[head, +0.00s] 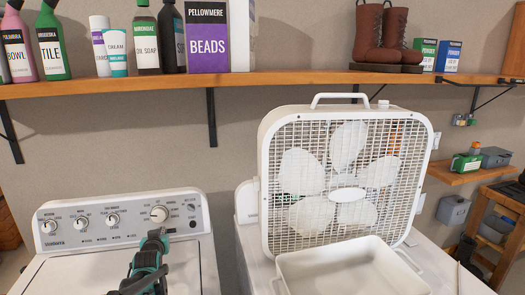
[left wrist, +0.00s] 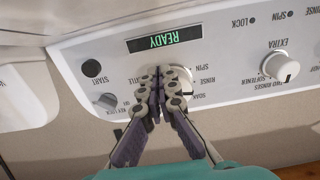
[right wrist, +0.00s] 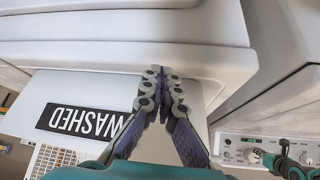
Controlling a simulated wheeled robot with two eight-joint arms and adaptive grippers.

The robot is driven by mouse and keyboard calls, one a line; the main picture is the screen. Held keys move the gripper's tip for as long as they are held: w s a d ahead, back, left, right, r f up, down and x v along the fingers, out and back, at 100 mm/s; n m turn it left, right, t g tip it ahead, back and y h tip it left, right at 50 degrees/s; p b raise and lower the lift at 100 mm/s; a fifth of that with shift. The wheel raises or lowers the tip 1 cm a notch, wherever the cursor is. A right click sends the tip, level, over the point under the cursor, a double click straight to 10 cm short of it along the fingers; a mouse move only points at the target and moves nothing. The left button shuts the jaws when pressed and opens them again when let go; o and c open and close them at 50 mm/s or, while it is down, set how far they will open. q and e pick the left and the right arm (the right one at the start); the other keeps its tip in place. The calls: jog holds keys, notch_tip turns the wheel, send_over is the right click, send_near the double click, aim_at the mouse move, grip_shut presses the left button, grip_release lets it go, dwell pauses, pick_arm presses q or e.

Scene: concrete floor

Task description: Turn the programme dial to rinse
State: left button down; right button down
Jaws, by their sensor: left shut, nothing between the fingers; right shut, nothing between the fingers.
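The programme dial (head: 159,213) is the large knob on the right half of the white washer's control panel (head: 135,222). My left gripper (head: 161,234) is shut and empty right in front of the dial. In the left wrist view its fingertips (left wrist: 164,76) hide most of the dial, so its pointer and any contact cannot be told. The display (left wrist: 165,39) reads READY. My right gripper (right wrist: 160,78) is shut and empty, seen only in the right wrist view.
Smaller knobs (head: 112,219) sit left of the dial; a START button (left wrist: 91,68) is on the panel. A box fan (head: 262,190) and white tray (head: 350,275) stand to the right. A wooden shelf (head: 270,83) with bottles runs above. A WASHED sign (right wrist: 74,120) is near my right gripper.

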pick_arm(q)
jog(key=shift+v, duration=1.7)
